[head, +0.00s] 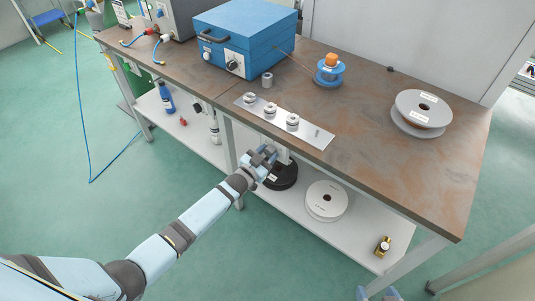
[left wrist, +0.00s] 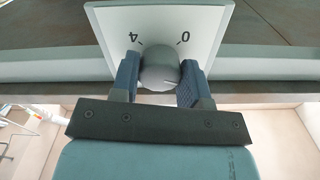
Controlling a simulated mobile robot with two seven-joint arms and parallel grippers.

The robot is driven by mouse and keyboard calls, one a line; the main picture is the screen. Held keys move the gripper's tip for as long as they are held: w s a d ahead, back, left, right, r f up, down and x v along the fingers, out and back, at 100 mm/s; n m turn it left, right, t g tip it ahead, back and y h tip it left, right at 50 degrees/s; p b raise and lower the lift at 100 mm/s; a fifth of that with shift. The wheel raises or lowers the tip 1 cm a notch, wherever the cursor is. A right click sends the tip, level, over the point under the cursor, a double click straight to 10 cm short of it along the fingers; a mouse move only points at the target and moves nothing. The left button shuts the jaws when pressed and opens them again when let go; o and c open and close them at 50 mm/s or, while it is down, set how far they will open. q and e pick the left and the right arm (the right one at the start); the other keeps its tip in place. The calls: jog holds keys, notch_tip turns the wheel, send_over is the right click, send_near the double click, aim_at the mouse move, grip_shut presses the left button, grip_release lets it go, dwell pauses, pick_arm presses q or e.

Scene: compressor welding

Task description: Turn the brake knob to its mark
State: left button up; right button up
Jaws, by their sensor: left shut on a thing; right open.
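In the head view my left gripper (head: 266,156) is at the bench's front edge and hides the knob; part of the plate (head: 283,153) shows. My right gripper (head: 378,294) is open and empty at the bottom edge.
The shelf below (head: 345,238) holds a black spool (head: 283,179), a white spool (head: 327,201) and a small bottle (head: 383,245).

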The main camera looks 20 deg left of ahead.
pick_arm(q)
jog(key=o, duration=0.9)
jog(key=v, duration=1.3)
jog(key=shift+s+a, duration=0.1)
jog(key=shift+s, duration=0.3)
